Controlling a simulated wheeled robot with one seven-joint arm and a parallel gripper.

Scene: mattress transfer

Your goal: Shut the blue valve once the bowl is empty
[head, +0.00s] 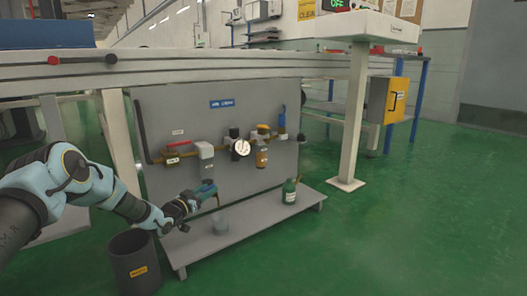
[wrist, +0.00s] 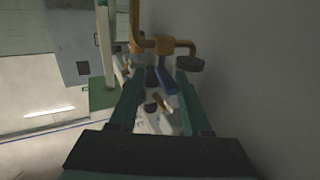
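The blue valve (head: 282,119) stands upright on the brass pipe at the right of the grey panel. A blue handle (wrist: 165,82) shows beyond and between my fingertips in the wrist view, apparently untouched. An amber bowl (head: 261,157) hangs under the pipe, right of the round gauge; whether it holds liquid is too small to tell. My gripper (head: 207,190) is low in front of the panel, left of and below the blue valve. In the wrist view my gripper (wrist: 156,103) has its fingers apart with nothing held. A grey cup (head: 220,221) stands on the low shelf below my gripper.
A red-handled valve (head: 176,147) is at the panel's left. A green bottle (head: 289,192) stands on the shelf (head: 240,240). A dark bin (head: 133,265) is on the floor at left, a table leg (head: 354,115) at right. Green floor is clear at right.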

